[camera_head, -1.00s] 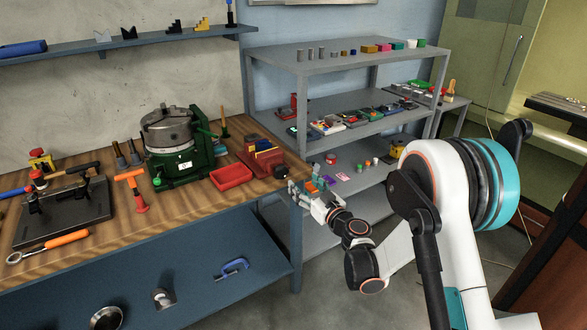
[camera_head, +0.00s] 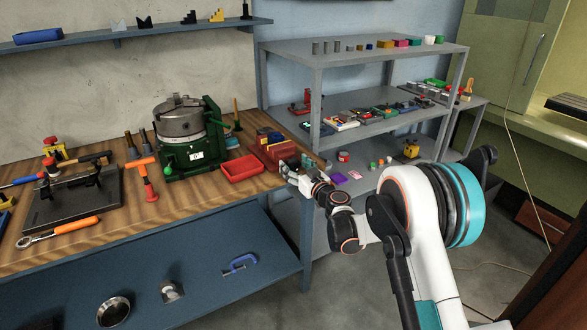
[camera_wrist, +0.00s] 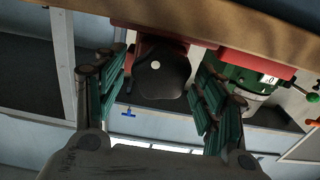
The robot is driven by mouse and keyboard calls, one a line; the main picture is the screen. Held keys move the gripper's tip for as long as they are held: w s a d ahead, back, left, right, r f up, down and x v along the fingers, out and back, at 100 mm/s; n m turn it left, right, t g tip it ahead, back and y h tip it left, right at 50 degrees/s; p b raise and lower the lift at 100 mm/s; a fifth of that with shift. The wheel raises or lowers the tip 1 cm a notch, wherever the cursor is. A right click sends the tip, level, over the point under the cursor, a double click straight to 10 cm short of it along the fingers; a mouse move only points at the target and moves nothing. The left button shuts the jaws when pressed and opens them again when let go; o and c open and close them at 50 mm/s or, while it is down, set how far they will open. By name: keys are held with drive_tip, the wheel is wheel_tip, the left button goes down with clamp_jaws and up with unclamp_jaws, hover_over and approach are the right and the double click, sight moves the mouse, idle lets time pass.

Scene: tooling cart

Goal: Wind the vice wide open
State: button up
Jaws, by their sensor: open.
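The red vice (camera_head: 276,158) sits at the right end of the wooden bench, with blue and yellow pieces at its top. In the wrist view its red body (camera_wrist: 146,46) shows at the top, behind a dark rounded knob or handle hub (camera_wrist: 162,78) with a pale dot. My gripper (camera_head: 291,171) is at the bench's right edge, close in front of the vice. In the wrist view my gripper (camera_wrist: 162,88) is open, its green-padded fingers on either side of the dark hub with gaps showing. I cannot tell how wide the vice jaws stand.
A red tray (camera_head: 243,168) lies just left of the vice. A green machine with a grey round chuck (camera_head: 183,128) stands behind it. The grey shelf unit (camera_head: 352,60) rises to the right of the bench.

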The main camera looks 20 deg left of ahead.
drive_tip(key=shift+w+a, duration=0.35)
drive_tip(key=shift+a, duration=0.05)
drive_tip(key=c, duration=1.1)
drive_tip(key=shift+o, duration=0.2)
drive_tip(key=shift+n, duration=0.3)
drive_tip(key=shift+s+a+n, duration=0.1)
drive_tip(key=shift+n, duration=2.6)
